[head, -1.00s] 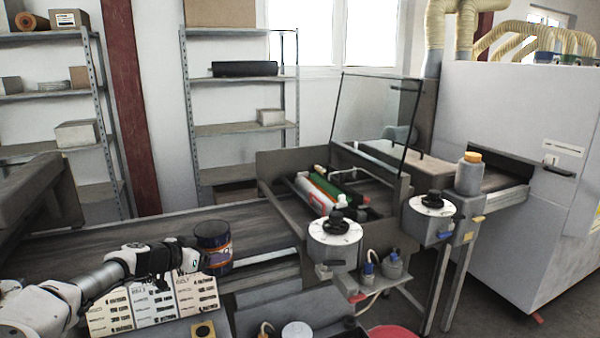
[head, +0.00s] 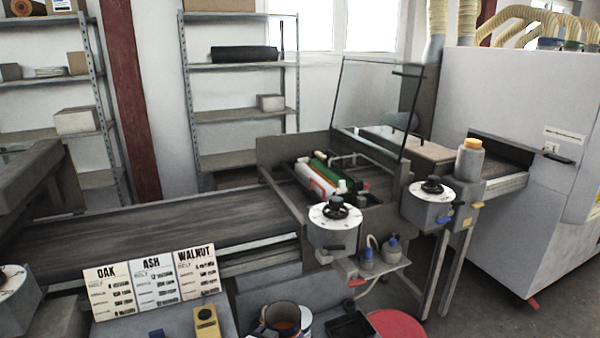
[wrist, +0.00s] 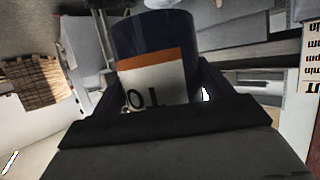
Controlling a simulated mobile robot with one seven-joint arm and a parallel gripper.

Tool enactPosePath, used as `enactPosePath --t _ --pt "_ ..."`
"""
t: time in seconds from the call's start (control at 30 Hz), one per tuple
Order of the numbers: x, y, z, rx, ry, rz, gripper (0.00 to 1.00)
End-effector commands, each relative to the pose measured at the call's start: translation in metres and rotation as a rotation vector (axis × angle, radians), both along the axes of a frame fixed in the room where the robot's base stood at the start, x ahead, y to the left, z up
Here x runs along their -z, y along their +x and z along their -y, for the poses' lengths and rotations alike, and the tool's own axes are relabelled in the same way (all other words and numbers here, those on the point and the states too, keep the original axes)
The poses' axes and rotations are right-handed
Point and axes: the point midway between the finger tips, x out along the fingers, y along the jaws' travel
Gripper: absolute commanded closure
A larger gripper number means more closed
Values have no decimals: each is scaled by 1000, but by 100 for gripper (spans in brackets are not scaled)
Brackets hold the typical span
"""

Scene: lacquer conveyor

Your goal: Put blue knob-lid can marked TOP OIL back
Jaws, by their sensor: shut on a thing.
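The dark blue can (wrist: 155,35) fills the upper middle of the wrist view. Its white and orange label shows upside-down letters that begin "TO"; the rest of the label and the knob lid are hidden. My gripper (wrist: 155,97) is shut on this can, with a dark finger at either side. In the head view my arm is not visible. A dark round can (head: 283,318) with a brown-orange patch shows at the bottom edge there; I cannot tell whether it is the held one.
Cards marked OAK, ASH and WALNUT (head: 155,285) stand before the conveyor belt (head: 150,232). A card edge also shows at the right of the wrist view (wrist: 306,80). A white round container (head: 305,322) and a red round thing (head: 398,324) are at the bottom.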

Motion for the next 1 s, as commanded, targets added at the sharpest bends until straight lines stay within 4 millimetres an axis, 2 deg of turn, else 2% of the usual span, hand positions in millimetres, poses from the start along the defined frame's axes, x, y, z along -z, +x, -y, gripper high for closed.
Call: enactPosePath --t 0.1,0.53,0.97,1.0 --pt "17 -11 17 -22 -9 1 58" --pt "56 -36 51 -68 -5 0 58" --pt "56 -36 50 -60 7 3 58" --pt "72 -36 50 -64 1 2 58"
